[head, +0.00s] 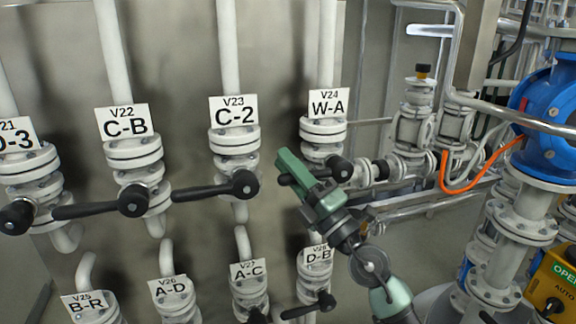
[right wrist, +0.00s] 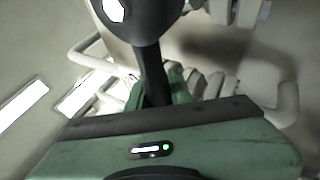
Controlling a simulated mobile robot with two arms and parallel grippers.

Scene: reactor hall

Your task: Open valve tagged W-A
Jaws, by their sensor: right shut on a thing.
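The valve tagged W-A (head: 323,135) is on the upper row at the right, its tag also reading V24. Its black lever handle (head: 287,180) points left from a round hub (head: 340,168), roughly level like its neighbours' levers. My right gripper (head: 298,172) is shut on this lever, between its end and the hub. In the right wrist view the lever (right wrist: 153,75) runs between the green fingers (right wrist: 157,92) up to the hub (right wrist: 143,18). The gripper hides part of the lever and lower valve body. My left gripper is not in view.
Valve C-2 (head: 234,138) with its lever (head: 215,190) is close on the left, C-B (head: 133,150) beyond it. Valve D-B (head: 314,268) is just below. A blue pump housing (head: 551,120) and orange hose (head: 462,191) are at the right.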

